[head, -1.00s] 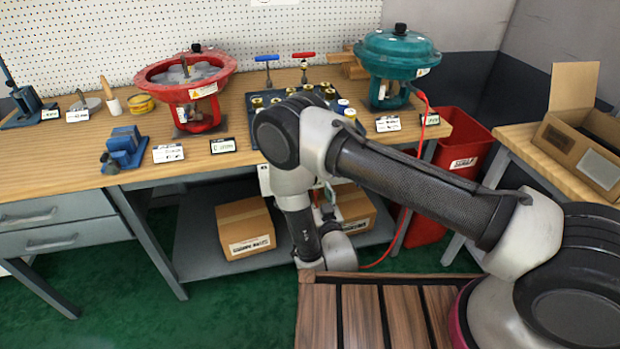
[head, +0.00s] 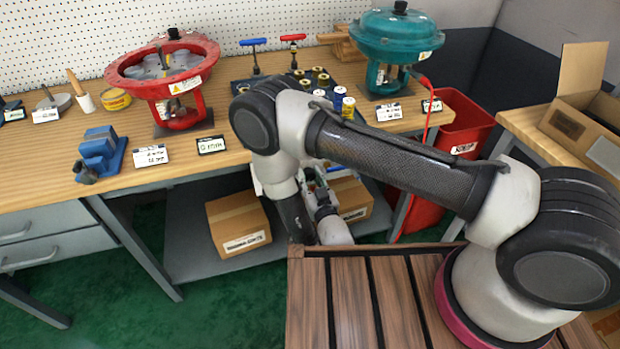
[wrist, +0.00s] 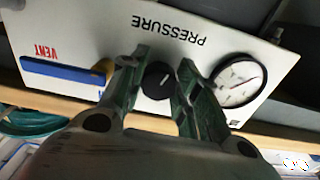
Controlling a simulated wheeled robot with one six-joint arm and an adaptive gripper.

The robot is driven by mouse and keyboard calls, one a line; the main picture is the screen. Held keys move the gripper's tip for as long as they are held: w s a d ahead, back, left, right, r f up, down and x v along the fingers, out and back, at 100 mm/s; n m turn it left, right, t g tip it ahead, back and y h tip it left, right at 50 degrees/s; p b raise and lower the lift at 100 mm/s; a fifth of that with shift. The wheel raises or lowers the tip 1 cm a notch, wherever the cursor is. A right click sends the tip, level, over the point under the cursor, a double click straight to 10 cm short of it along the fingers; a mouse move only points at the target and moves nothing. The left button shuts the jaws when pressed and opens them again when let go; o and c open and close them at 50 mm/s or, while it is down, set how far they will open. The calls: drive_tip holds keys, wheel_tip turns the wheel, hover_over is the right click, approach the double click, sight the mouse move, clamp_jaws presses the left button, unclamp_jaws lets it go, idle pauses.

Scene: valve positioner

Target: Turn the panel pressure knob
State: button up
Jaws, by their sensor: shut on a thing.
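In the wrist view, the black pressure knob (wrist: 158,81) is on a white panel (wrist: 203,22) below the word PRESSURE, which appears upside down. My gripper (wrist: 160,78) is at the knob, with one green finger on each side, shut on it. A pale pointer line shows on the knob. A round gauge (wrist: 240,82) is right of the knob, and a blue handle (wrist: 63,80) by the word VENT is to the left. In the head view, my gripper (head: 322,188) is under the bench's front edge, and my arm hides the knob.
The bench (head: 235,165) carries a red valve actuator (head: 180,85), a teal actuator (head: 398,45) and a blue vise (head: 100,155). A cardboard box (head: 238,222) sits on the lower shelf. A red bin (head: 462,125) with a red hose nearby stands right of the bench.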

drive_tip(key=shift+n, duration=1.6)
drive_tip(key=o, duration=1)
wheel_tip(320, 180, up, 10)
